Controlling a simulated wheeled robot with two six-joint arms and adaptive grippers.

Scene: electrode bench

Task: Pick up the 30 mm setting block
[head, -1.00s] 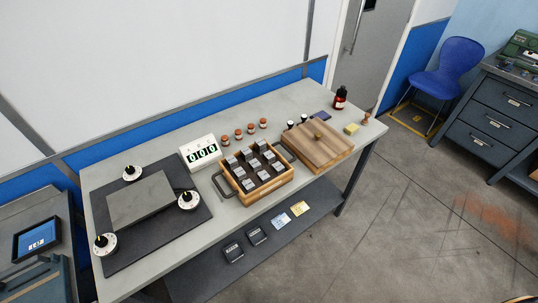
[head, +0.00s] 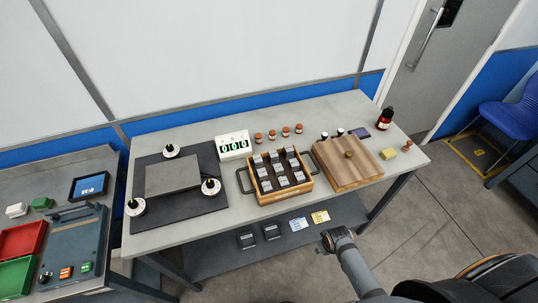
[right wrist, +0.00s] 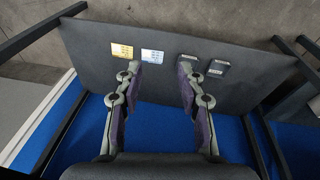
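Several small metal blocks stand in a wooden tray (head: 281,199) with black handles on the bench; their size markings are too small to read, so I cannot tell which is the 30 mm setting block. My right gripper (right wrist: 160,83) is open and empty in the right wrist view, above the lower shelf. In the head view my right arm comes in at the bottom, in front of the bench, well apart from the tray. My left gripper is not in view.
A lidded wooden box (head: 346,174) stands right of the tray. A digital readout (head: 234,146) and a dark mat (head: 205,202) with a grey plate lie left. Small jars (head: 272,135) stand behind the tray. The lower shelf (head: 215,263) holds cards and dark items.

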